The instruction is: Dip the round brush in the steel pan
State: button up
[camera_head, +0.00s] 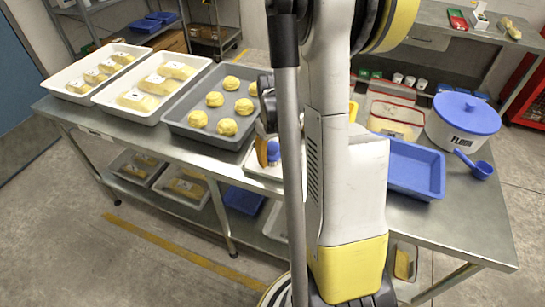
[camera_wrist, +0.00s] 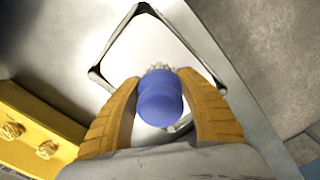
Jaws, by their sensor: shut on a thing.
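The round brush (camera_wrist: 160,98) has a blue knob-like handle, and pale bristles show past it in the wrist view. My gripper (camera_wrist: 159,80) has its yellow fingers shut on the blue handle, one on each side. The brush is over a square, metal-rimmed pan (camera_wrist: 101,72) with a white inside, which I take for the steel pan. I cannot tell whether the bristles touch the white. In the head view, my gripper (camera_head: 267,152) and the blue handle (camera_head: 273,150) show left of my column. A pale surface (camera_head: 256,168) lies below them, partly hidden by my arm.
A grey tray of round buns (camera_head: 180,119) and white trays of loaves (camera_head: 104,95) stand at the left. A blue tray (camera_head: 430,170), a lidded flour tub (camera_head: 460,125) and a blue scoop (camera_head: 482,169) are at the right. A yellow thing (camera_wrist: 35,108) borders the wrist view.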

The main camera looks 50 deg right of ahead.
aim_at(272, 145)
jog(key=shift+r, duration=0.1)
jog(key=shift+r+p, duration=2.55)
jog(key=shift+r, duration=0.85)
